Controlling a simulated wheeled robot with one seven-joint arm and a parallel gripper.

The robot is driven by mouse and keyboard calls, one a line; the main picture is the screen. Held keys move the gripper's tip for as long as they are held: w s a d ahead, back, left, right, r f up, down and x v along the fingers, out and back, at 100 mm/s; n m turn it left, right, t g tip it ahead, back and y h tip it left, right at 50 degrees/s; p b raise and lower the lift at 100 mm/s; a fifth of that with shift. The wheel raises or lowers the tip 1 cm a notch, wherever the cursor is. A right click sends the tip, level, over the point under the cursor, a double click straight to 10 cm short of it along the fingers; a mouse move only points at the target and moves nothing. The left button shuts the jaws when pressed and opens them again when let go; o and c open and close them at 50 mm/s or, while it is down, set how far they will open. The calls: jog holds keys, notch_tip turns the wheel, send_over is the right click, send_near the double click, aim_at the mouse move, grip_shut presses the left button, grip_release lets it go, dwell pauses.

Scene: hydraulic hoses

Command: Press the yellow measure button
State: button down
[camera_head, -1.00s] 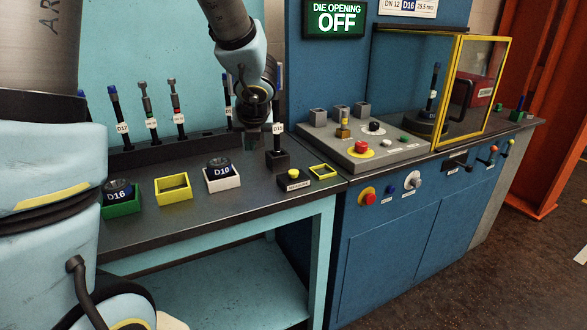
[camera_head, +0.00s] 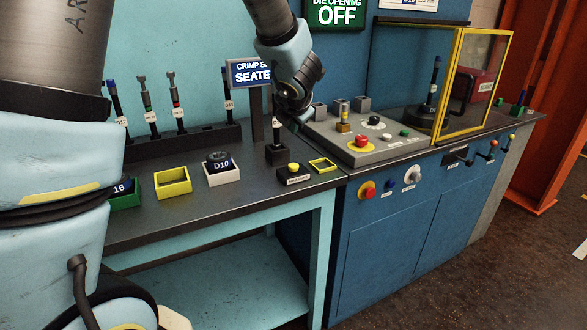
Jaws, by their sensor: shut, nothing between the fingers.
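The yellow measure button (camera_head: 293,167) sits on top of a small black box (camera_head: 294,177) with a white label, near the right end of the dark bench. Nothing touches the button. My gripper (camera_head: 293,122) is above and behind the box, in front of the left end of the grey control panel. It is shut and empty, and its fingertips are dark and hard to make out. A labelled upright tool in a black block (camera_head: 278,154) stands just below and left of my gripper.
A small yellow frame (camera_head: 323,164) lies right of the button box. Left of it are a white tray (camera_head: 223,178) with the D10 piece, a yellow tray (camera_head: 173,190) and a green tray (camera_head: 126,201). A grey panel (camera_head: 395,150) with a red button is at right.

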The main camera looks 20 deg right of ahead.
aim_at(292, 167)
notch_tip(292, 167, down, 8)
jog(key=b, duration=0.7)
dwell(1.6)
jog(key=shift+f+b, duration=0.3)
jog(key=shift+f, duration=0.05)
jog(key=shift+f+b, duration=0.45)
dwell(0.7)
jog(key=shift+r, duration=0.15)
jog(key=shift+r+p, duration=0.75)
jog(key=shift+p, duration=0.15)
notch_tip(292, 167, up, 5)
jog(key=p, duration=0.5)
jog(key=shift+r, duration=0.1)
